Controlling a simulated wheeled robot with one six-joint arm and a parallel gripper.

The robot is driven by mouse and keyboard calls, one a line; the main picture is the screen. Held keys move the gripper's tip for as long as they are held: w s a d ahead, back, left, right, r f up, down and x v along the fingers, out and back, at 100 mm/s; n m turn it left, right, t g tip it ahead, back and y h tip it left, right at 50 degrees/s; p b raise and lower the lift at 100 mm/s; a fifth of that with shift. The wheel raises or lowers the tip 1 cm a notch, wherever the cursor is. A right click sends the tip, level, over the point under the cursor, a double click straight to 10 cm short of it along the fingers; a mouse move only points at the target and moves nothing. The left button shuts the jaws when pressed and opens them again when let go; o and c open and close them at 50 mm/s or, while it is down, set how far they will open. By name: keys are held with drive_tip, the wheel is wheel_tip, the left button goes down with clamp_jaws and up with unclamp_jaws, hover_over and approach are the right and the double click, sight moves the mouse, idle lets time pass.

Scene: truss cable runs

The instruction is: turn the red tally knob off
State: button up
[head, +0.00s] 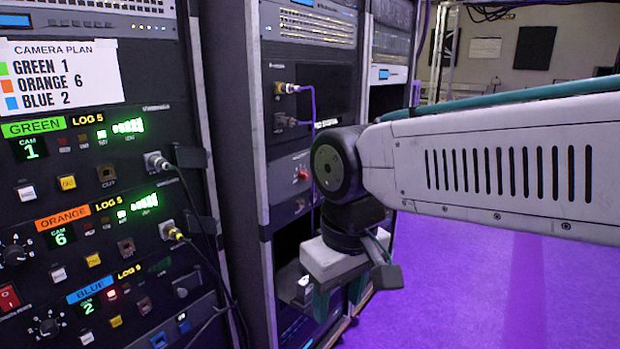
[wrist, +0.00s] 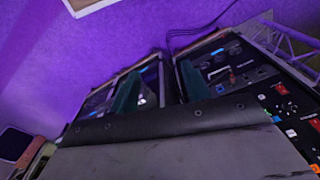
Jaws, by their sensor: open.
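A small red knob (head: 303,175) sits on a dark panel of the middle rack in the head view, just left of my arm's wrist joint. I cannot read a label by it or tell its turned position. My gripper (head: 338,297) hangs below my wrist, fingers pointing down, lower and to the right of the red knob and apart from it. Its two teal fingers are open with nothing held. In the wrist view my gripper (wrist: 158,90) shows its fingers spread above rack panels; I cannot make out the red knob there.
The left rack carries camera rows labelled GREEN, ORANGE and BLUE, with black knobs (head: 14,252) and a red switch (head: 9,298). A camera plan sheet (head: 62,72) hangs above. A purple cable (head: 313,105) loops from the middle rack's connectors. Open purple floor (head: 450,290) lies right.

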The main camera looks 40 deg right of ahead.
drive_tip(key=w+d+f+m+g+y, duration=0.1)
drive_tip(key=w+d+f+m+y, duration=0.25)
drive_tip(key=w+m+y, duration=0.4)
drive_tip(key=m+t+h, duration=0.3)
drive_tip(key=m+t, duration=1.4)
drive_tip(key=m, duration=0.8)
approach(308, 177)
drive_tip(key=shift+y, duration=0.25)
drive_tip(key=x, duration=0.8)
drive_tip(key=shift+w, duration=0.35)
drive_tip(key=c, duration=1)
